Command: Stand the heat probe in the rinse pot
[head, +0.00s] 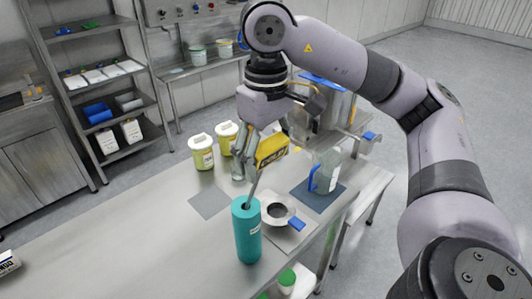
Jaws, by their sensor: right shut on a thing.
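The heat probe has a yellow handle (271,150) and a thin grey metal rod. My right gripper (258,148) is shut on the yellow handle and holds the probe slightly tilted, rod down. The rinse pot looks to be the tall teal cylinder (248,238), upright on the steel table (150,238). The rod's lower end is at the pot's dark round mouth and appears to enter it; how deep it reaches is hidden. The handle is above the rim. My left gripper is out of view.
Two yellow tubs with white lids (202,152) stand behind the pot. The table's left part is mostly clear.

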